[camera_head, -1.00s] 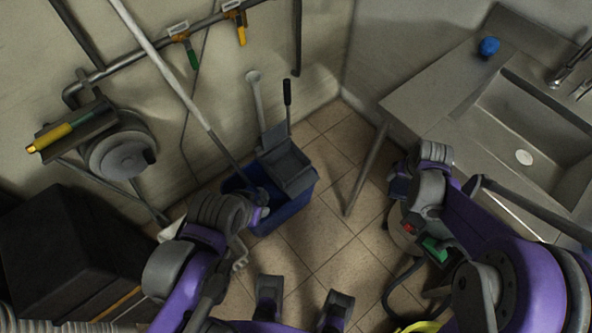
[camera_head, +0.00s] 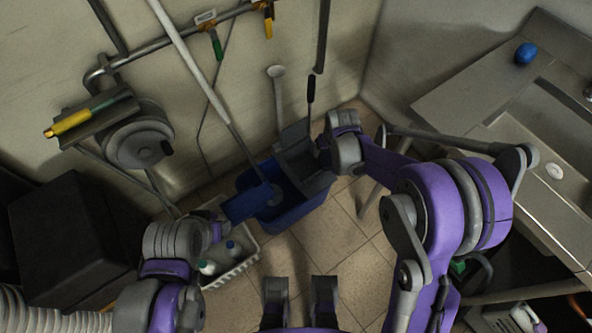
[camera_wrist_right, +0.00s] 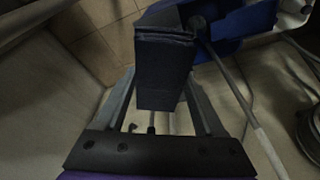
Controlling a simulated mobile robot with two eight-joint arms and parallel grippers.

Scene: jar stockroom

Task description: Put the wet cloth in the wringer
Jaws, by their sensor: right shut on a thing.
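My right gripper (camera_head: 322,150) is beside the right edge of the dark grey wringer (camera_head: 296,148) on the blue mop bucket (camera_head: 290,215).
A mop handle (camera_head: 190,62) leans from the wall into the bucket. A pale crate (camera_head: 238,264) with bottles stands left of the bucket. A steel sink counter (camera_head: 465,95) is at the right, and a black box (camera_head: 65,240) at the left. Tiled floor is free in front.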

